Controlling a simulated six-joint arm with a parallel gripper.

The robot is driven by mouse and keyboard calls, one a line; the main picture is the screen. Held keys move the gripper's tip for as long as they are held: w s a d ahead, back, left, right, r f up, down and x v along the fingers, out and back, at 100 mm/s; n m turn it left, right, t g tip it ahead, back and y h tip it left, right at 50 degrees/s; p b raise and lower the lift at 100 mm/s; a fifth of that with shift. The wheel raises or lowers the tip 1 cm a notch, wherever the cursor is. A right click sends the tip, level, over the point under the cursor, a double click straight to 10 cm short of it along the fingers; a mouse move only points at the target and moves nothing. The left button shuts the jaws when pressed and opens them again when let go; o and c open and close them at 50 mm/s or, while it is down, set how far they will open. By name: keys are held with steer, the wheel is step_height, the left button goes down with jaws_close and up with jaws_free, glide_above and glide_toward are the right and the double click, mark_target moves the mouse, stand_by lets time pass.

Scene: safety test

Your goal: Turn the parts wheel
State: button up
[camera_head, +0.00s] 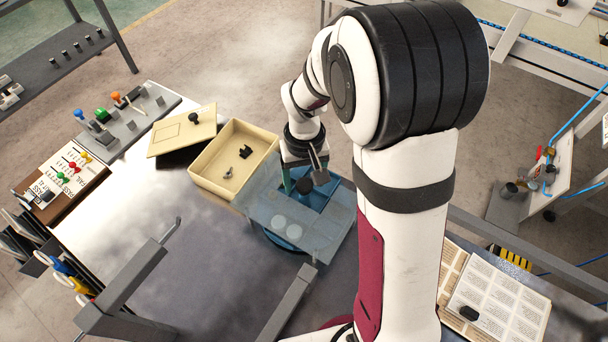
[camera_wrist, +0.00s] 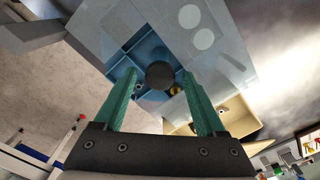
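The parts wheel (camera_head: 316,202) is a blue round tray with compartments, under a pale see-through cover with a cut-out and two round marks. It stands on the grey table, right of the cream box. A black knob (camera_head: 305,186) shows at the wheel; in the wrist view the knob (camera_wrist: 160,74) lies between my fingertips in the picture. My gripper (camera_head: 302,178) is over the cut-out, with its green fingers pointing at the wheel. In the wrist view the gripper (camera_wrist: 159,79) is open, with gaps on both sides of the knob. Much of the wheel is hidden by the cover.
A cream box (camera_head: 212,176) holds small black and grey parts. Its lid (camera_head: 182,130) lies to its left. Grey posts (camera_head: 128,285) and a tool rack stand at the front left. Printed pages (camera_head: 500,305) lie at the right. The table's middle (camera_head: 140,225) is clear.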

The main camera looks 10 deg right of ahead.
jaws_close()
stand_by(1.2)
